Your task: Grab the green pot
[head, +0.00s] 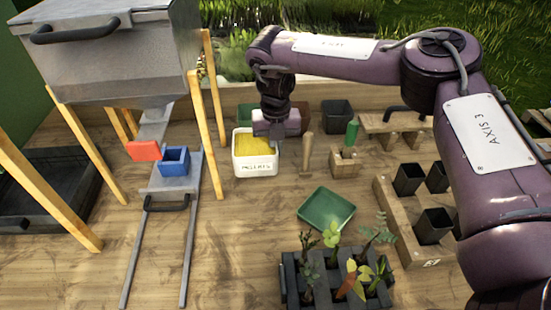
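A small green pot (245,112) stands at the back of the bench, partly hidden behind a white tub (255,168) with yellow contents. My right gripper (270,140) points down over the back edge of that tub, just right of the green pot. Its fingers are small and dark here, so I cannot tell whether they are open or shut. A wide, shallow green tray (327,209) lies nearer on the bench. A green cylinder (352,133) stands in a wooden block at the back. My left gripper is out of view.
A dark pot (336,114) stands at the back. Black pots (408,179) sit in a wooden rack at right. A plant tray (372,289) is in front. A blue pot (174,161) rests on a rail carriage under a grey hopper (110,55) on wooden legs.

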